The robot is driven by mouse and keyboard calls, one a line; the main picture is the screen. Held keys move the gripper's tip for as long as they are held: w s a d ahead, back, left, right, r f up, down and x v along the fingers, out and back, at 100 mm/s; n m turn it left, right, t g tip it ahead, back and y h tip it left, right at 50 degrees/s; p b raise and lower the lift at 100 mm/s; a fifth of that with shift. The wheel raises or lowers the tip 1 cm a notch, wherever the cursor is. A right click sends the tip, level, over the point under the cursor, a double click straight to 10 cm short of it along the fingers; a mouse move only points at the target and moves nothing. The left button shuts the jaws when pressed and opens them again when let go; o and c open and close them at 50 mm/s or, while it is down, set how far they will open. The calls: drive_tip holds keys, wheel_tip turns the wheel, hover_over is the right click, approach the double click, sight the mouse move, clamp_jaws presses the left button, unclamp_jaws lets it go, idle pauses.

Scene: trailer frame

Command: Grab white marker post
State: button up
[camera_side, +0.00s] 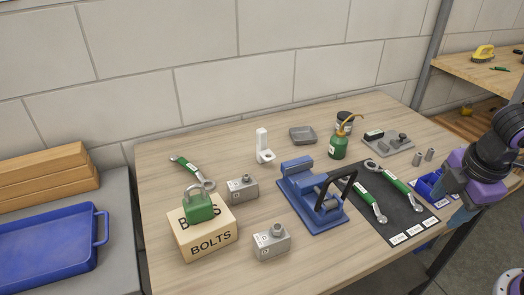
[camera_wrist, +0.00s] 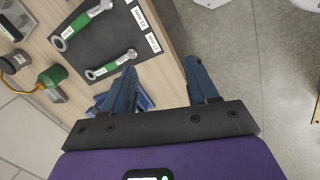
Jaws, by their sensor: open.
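The white marker post (camera_side: 263,143) stands upright on the table behind the blue vise, towards the wall. It has a tall narrow upright part and a small foot. It is not visible in the wrist view. My gripper (camera_side: 447,199) is at the table's right front edge, far to the right of the post. Its two blue fingers also show in the wrist view (camera_wrist: 160,66), spread apart with nothing between them.
A blue vise (camera_side: 305,214) stands between my gripper and the post. A black mat (camera_side: 392,190) holds wrenches. A green padlock (camera_side: 199,207) sits on a BOLTS box (camera_side: 205,238).

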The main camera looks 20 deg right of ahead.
drive_tip(key=w+n+t+h, duration=0.2)
drive_tip(key=w+n+t, duration=0.2)
drive_tip(key=w, duration=0.6)
drive_tip(key=n+t+y, duration=0.4)
drive_tip(key=n+t, duration=0.3)
drive_tip(key=n, duration=1.2)
approach(264, 135)
drive_tip(key=x, duration=0.7)
drive_tip(key=shift+w+d+f, duration=0.1)
drive_tip(key=shift+w, duration=0.25)
drive_tip(key=shift+a+x, duration=0.2)
drive_tip(key=shift+x, duration=2.4)
drive_tip(key=shift+t, duration=0.3)
clamp_jaws()
